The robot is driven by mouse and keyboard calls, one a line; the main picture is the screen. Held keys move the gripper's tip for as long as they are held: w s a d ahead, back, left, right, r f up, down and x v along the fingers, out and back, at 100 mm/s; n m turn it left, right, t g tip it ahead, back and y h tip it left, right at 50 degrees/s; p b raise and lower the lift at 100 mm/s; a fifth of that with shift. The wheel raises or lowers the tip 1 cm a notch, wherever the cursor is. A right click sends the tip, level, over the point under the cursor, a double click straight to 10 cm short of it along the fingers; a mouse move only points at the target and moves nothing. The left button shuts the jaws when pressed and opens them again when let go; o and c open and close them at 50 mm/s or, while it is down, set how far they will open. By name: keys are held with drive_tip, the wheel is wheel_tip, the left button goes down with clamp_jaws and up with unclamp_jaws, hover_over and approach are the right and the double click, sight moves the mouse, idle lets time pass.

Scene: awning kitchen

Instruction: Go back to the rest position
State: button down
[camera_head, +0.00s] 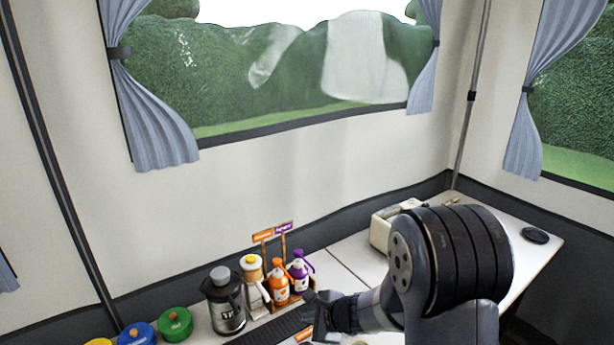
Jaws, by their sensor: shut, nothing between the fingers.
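My arm comes up from the bottom right of the head camera view and bends left over the counter (357,262). My gripper (318,318) is at the arm's left end, low in the picture, just right of and below the orange and purple bottles. It is dark, seen small and partly cut by the arm, and it is shut with nothing held. Whether it touches the counter or the things near it cannot be told.
A steel jug (225,302), a cream bottle (254,282), an orange bottle (279,283) and a purple bottle (300,273) stand left of my gripper. Colored lids (174,324) lie further left. A pale box (382,228) stands behind my arm; a black disc (535,235) lies right.

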drive_tip(key=shift+r+p, duration=0.4)
drive_tip(key=shift+r, duration=0.5)
drive_tip(key=shift+f, duration=0.1)
wheel_tip(320, 180, down, 5)
drive_tip(key=b, duration=0.7)
drive_tip(key=shift+f, duration=0.4)
